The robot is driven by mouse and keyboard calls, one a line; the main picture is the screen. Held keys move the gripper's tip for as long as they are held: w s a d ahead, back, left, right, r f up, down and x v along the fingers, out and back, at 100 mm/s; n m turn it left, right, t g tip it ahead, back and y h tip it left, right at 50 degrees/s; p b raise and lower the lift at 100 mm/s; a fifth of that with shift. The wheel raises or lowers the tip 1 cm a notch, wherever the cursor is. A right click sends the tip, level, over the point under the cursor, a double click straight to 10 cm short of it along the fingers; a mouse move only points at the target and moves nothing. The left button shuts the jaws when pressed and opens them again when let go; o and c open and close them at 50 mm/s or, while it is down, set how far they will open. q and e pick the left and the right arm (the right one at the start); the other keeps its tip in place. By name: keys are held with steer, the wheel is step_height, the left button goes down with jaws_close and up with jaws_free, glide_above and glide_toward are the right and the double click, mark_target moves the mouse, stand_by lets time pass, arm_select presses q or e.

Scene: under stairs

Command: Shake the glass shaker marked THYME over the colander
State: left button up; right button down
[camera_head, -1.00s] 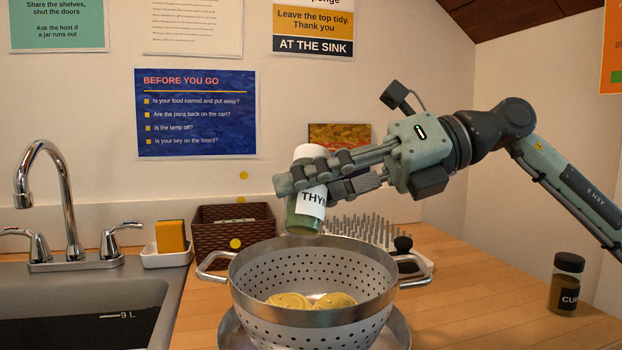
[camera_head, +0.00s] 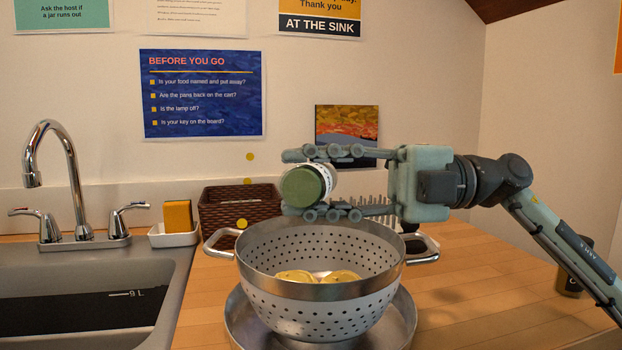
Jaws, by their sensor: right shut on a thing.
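The glass shaker (camera_head: 303,187) is in my right gripper (camera_head: 312,180), above the back part of the colander. It is tipped over, with its green round end facing the camera and its white label turned mostly out of sight. Its lettering cannot be read now. One finger lies above the shaker and one below it, shut on it. The perforated metal colander (camera_head: 318,292) stands in a round metal pan (camera_head: 397,330) on the wooden counter. Yellow pieces (camera_head: 318,276) lie inside the colander. My left gripper is not in view.
A sink (camera_head: 90,290) with a tap (camera_head: 55,165) is at the left. A sponge (camera_head: 178,215) in a white dish and a brown basket (camera_head: 238,203) stand behind. A dark jar (camera_head: 570,280) is at the right, partly behind my right arm. The right counter is mostly clear.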

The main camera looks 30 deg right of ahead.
steer(key=shift+r+m+t, duration=0.1)
steer(key=shift+m+t, duration=0.2)
steer(key=shift+m, duration=0.2)
steer(key=m, duration=0.1)
steer(key=r+m+y, duration=0.1)
steer(key=shift+w+d+m+t+p, duration=0.15)
steer(key=shift+m+t+p, duration=0.15)
steer(key=shift+p, duration=0.1)
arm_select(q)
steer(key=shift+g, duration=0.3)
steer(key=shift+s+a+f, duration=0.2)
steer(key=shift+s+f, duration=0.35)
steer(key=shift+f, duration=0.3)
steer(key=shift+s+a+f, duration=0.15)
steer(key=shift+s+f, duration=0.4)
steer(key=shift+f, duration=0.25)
arm_select(e)
steer(key=shift+w+d+r+m+t+y, duration=0.15)
steer(key=shift+r+m+t, duration=0.1)
steer(key=shift+m, duration=0.45)
steer(key=shift+a+r+m+t+y, duration=0.15)
steer(key=shift+m+t, duration=0.1)
steer(key=shift+m, duration=0.45)
steer(key=shift+d, duration=0.1)
steer(key=shift+r, duration=1.55)
